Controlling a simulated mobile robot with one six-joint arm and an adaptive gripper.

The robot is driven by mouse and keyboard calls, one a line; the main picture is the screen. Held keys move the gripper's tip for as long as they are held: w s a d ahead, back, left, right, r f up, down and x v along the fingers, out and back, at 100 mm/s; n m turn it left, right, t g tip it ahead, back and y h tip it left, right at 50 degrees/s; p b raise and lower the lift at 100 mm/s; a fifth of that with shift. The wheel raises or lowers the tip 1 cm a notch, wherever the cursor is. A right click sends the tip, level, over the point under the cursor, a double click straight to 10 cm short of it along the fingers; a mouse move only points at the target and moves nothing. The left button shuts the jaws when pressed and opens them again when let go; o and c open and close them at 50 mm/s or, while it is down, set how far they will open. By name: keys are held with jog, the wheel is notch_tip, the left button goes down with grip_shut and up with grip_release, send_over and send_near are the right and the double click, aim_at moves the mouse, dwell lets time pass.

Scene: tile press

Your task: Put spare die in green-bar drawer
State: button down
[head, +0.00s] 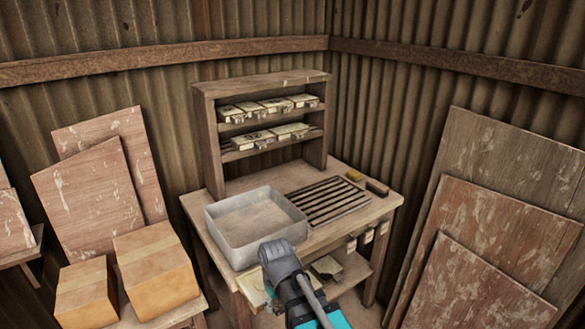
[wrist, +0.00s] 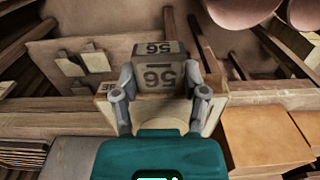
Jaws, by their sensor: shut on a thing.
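In the wrist view, my gripper (wrist: 164,92) is shut on a grey-brown block marked 56 (wrist: 157,76), which I take to be the spare die. Small pale tagged fronts (head: 367,236) hang under the bench's right front. No green bar is clearly visible.
A grey metal tray (head: 224,252) and a slatted rack (head: 328,203) take up the workbench (head: 345,172) top. Cardboard boxes (head: 158,272) stand at the left. Boards (head: 495,240) lean at the right.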

jog(key=shift+r+p, duration=3.6)
jog(key=shift+r, duration=0.4)
jog(key=shift+a, duration=0.15)
